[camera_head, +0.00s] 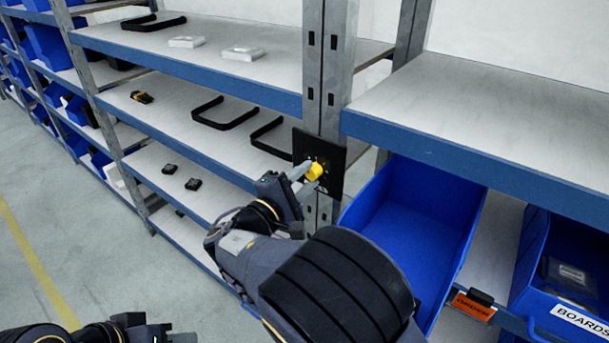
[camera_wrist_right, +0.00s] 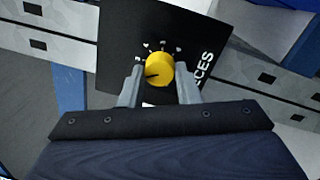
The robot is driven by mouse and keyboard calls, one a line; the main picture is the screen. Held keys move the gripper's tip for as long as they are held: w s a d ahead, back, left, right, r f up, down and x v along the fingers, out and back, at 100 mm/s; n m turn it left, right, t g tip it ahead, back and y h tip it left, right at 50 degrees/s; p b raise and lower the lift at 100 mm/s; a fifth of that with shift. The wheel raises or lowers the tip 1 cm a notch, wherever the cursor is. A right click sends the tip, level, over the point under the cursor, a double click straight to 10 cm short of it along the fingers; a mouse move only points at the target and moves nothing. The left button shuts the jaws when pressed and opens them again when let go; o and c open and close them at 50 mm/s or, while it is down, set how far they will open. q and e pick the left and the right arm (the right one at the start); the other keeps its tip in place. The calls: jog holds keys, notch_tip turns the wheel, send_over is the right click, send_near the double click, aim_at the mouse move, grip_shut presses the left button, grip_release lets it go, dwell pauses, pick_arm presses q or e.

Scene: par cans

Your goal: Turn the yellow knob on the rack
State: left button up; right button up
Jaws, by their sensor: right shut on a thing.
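The yellow knob (camera_head: 314,171) sits on a black panel (camera_head: 330,158) fixed to the grey rack post. In the right wrist view the knob (camera_wrist_right: 159,69) has a dark pointer mark toward its lower left, and white marks ring it on the panel (camera_wrist_right: 125,45). My right gripper (camera_head: 308,178) is at the knob, with one finger on each side, shut on it; it also shows in the right wrist view (camera_wrist_right: 160,80). My left gripper (camera_head: 165,335) is low at the bottom left edge, away from the rack, its fingers too cut off to judge.
Rack shelves (camera_head: 230,55) with black handles and small boxes extend left of the post. An empty-looking blue bin (camera_head: 415,215) hangs just right of the panel, and another blue bin labelled BOARDS (camera_head: 580,318) is further right. The floor (camera_head: 110,260) at left is clear.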

jog(key=shift+n, duration=0.6)
jog(key=o, duration=1)
jog(key=shift+c, duration=0.2)
jog(key=shift+s+a+f, duration=0.15)
jog(key=shift+s+a, duration=0.2)
jog(key=shift+s, duration=0.05)
jog(key=b+v, duration=0.1)
jog(key=v, duration=0.5)
jog(key=shift+s+a+b, duration=0.2)
jog(key=shift+s+b, duration=0.15)
